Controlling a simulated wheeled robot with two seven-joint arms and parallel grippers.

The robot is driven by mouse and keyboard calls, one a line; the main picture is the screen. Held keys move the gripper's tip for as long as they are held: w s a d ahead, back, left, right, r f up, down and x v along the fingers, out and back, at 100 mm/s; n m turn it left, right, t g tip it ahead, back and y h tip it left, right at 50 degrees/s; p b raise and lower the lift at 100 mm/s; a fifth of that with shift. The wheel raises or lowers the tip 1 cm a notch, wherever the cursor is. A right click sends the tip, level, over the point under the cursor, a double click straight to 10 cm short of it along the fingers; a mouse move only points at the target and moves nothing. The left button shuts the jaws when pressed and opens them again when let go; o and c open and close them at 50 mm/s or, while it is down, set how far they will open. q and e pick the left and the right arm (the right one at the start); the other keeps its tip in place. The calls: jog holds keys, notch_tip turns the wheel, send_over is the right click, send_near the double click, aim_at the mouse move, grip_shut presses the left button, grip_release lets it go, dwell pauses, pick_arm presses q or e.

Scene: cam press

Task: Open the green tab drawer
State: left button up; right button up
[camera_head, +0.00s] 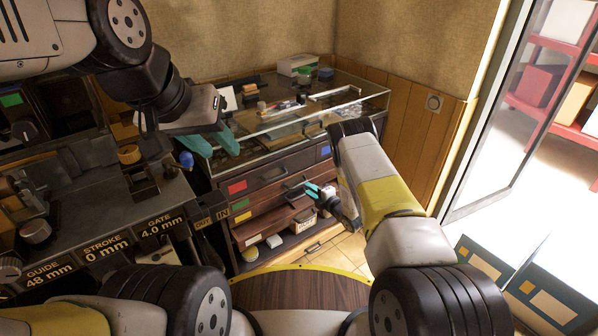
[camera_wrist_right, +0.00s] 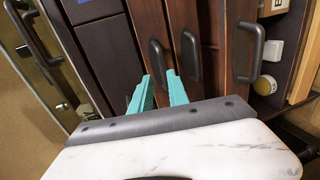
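The cabinet's green tab (camera_head: 241,204) marks a dark wood drawer below the red tab (camera_head: 237,187) and above a yellow tab (camera_head: 243,217). My right gripper (camera_head: 309,190) is at the drawer fronts, by the right end of a dark bar handle (camera_head: 293,184). In the right wrist view, its teal fingers (camera_wrist_right: 160,80) stand a small gap apart, with the end of a handle (camera_wrist_right: 157,62) between their tips. I cannot tell whether they press on it. My left gripper (camera_head: 221,148) is open and empty at the cabinet's left front corner, near the glass top.
Another drawer handle (camera_wrist_right: 191,55) stands close beside my right fingers, with a further handle (camera_wrist_right: 250,52) beyond. A glass display case (camera_head: 300,110) tops the cabinet. A machine bench with labels (camera_head: 105,247) stands at the left. A glass door (camera_head: 490,110) is at the right.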

aim_at(299, 185)
jog(key=x, duration=0.7)
jog(key=shift+w+a+f, duration=0.1)
jog(key=shift+a+f, duration=0.2)
jog(key=shift+a, duration=0.1)
grip_shut()
dwell(1.1)
